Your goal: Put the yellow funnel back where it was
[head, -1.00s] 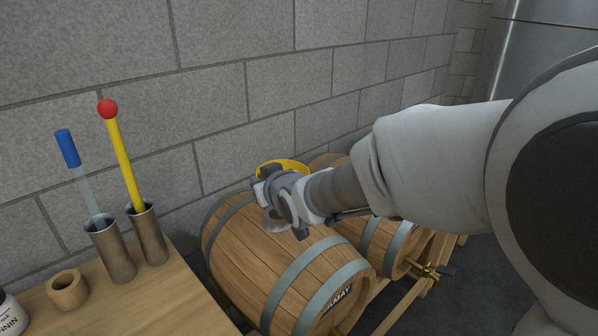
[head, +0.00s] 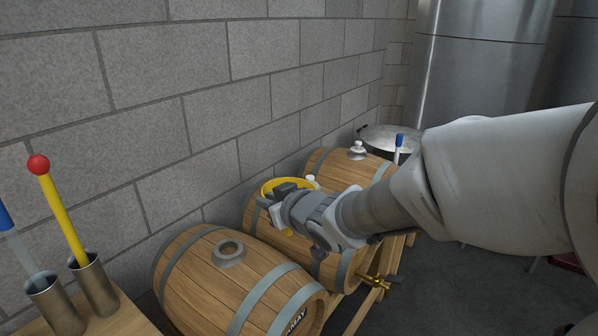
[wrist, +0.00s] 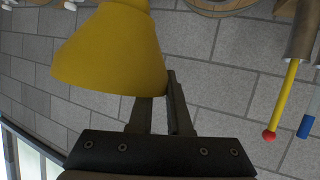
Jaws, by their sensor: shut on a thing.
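The yellow funnel (head: 268,188) is held by my gripper (head: 283,193), which is shut on it. In the wrist view the funnel (wrist: 110,50) fills the upper left, beside my gripper's fingers (wrist: 160,105). In the head view, the gripper and funnel are over or in front of the middle barrel (head: 256,222). Most of the funnel and its spout are hidden there by the gripper. The left barrel (head: 190,280) has an uncovered bung hole with a grey ring (head: 229,262).
The right barrel (head: 325,170) carries a pale stopper (head: 357,150). A brass tap (head: 378,282) sticks out in front. A block wall (head: 200,110) runs behind the barrels. At left, metal cups (head: 95,287) hold a red-knobbed yellow rod (head: 62,215) and a blue-ended rod.

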